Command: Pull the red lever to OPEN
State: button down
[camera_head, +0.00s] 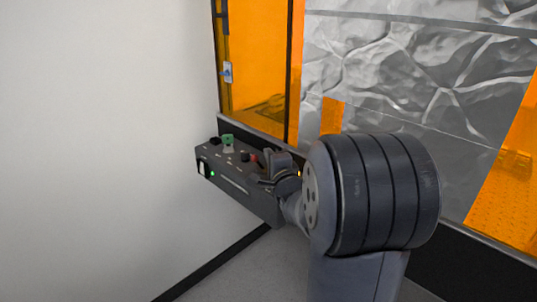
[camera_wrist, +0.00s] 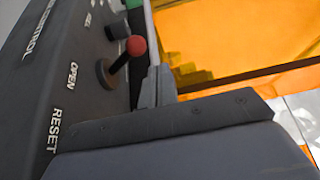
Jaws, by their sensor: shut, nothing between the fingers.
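The red lever (camera_wrist: 137,46) has a round red ball on a short dark stem, rising from a round collar on a dark control panel (camera_wrist: 85,105). The word OPEN is printed on the panel beside the collar. In the head view the lever (camera_head: 253,157) is a small red spot. My gripper (camera_wrist: 158,70) is shut and empty, its fingertips close beside the ball in the wrist view. Whether they touch it I cannot tell. In the head view my gripper (camera_head: 268,171) is over the panel just right of the lever, partly hidden by my arm.
A green knob (camera_head: 228,139) and dark knobs stand farther along the panel; one dark knob (camera_wrist: 115,31) is near the lever. RESET is printed nearer my wrist. Orange window panels (camera_head: 258,70) rise behind the panel. A white wall (camera_head: 100,130) is at left.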

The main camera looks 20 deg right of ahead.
jog(key=s, duration=0.3)
jog(key=s+a, duration=0.1)
jog(key=s, duration=0.5)
jog(key=shift+s+a, duration=0.15)
jog(key=w, duration=0.3)
jog(key=w+d, duration=0.1)
jog(key=w, duration=0.2)
jog(key=shift+w+d+r+p, duration=0.1)
jog(key=shift+w+p, duration=0.1)
jog(key=shift+p, duration=0.1)
jog(key=w+d+p, duration=0.1)
jog(key=w+d+m+p, duration=0.1)
jog(key=w+d, duration=0.1)
jog(key=w+d+f+m+g+p, duration=0.1)
jog(key=w, duration=0.1)
jog(key=shift+w+d+f+y, duration=0.1)
jog(key=shift+d+y, duration=0.1)
jog(key=shift+y, duration=0.1)
jog(key=shift+w+d+f, duration=0.4)
jog(key=shift+w+d, duration=0.1)
jog(key=shift+s, duration=0.1)
jog(key=shift+a, duration=0.1)
